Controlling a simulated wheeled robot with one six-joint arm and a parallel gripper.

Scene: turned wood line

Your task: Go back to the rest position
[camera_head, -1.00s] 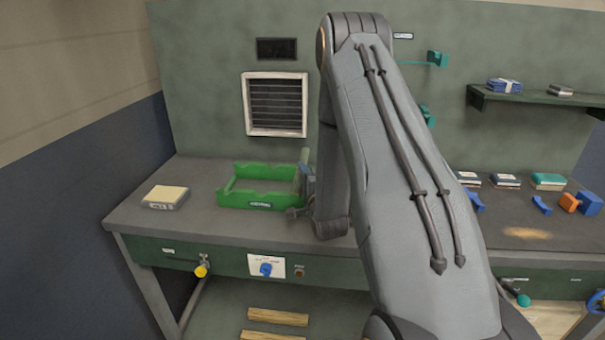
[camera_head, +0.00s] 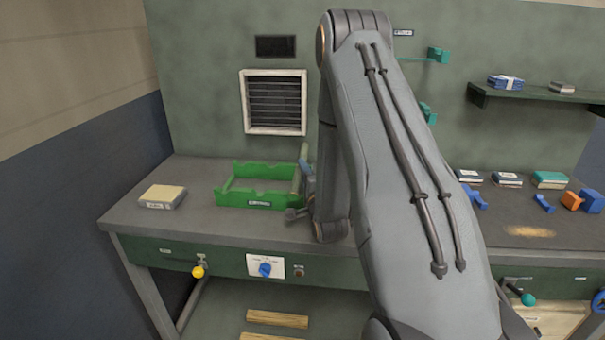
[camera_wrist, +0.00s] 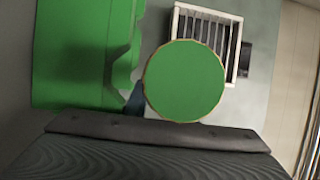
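My gripper (camera_head: 304,196) is low over the bench at the right end of a green rack (camera_head: 258,201), mostly hidden behind my arm in the head view. A bluish part shows behind the disc. The fingertips are hidden, so I cannot tell whether they grip the piece.
A cream box (camera_head: 162,196) lies on the bench (camera_head: 200,237) at left. Books (camera_head: 549,180) and blue and orange parts (camera_head: 571,200) lie on the right. A shelf (camera_head: 540,95) and teal fittings (camera_head: 437,55) are on the back panel. Knobs (camera_head: 265,269) line the bench front.

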